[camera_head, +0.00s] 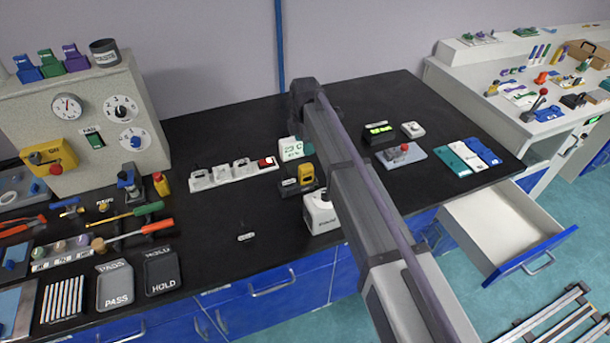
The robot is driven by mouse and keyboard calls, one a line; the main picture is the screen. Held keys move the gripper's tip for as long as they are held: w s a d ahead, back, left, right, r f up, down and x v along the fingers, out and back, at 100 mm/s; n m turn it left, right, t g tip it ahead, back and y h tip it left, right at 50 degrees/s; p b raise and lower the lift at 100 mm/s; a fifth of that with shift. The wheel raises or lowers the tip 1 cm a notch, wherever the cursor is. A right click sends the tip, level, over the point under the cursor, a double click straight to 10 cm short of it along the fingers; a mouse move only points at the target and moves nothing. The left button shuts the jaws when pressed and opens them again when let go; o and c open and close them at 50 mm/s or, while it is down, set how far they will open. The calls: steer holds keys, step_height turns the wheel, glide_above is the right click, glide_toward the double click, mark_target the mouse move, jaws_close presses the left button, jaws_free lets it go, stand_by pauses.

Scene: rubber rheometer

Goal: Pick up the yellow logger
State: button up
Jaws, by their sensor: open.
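A small yellow device (306,174), which looks like the yellow logger, stands on a dark base (288,188) near the middle of the black bench. It appears upright, just left of my arm. My arm crosses the picture from the bottom right up to a dark joint above the bench. I cannot make out my gripper's fingers, and the arm may hide them. No contact between gripper and logger shows.
A white box (322,215) stands just in front of the yellow device, and a white display (292,149) behind it. A white power strip (233,173) lies to the left. An open drawer (500,228) juts out at right. Bare bench lies left of the white box.

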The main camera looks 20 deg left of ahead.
mark_target(306, 166)
steer(key=f+b, duration=1)
steer(key=f, duration=0.1)
steer(key=shift+d+f+b, duration=0.1)
steer(key=shift+d+b, duration=0.1)
steer(key=shift+b, duration=0.15)
steer(key=shift+r, duration=0.25)
steer(key=c, duration=1)
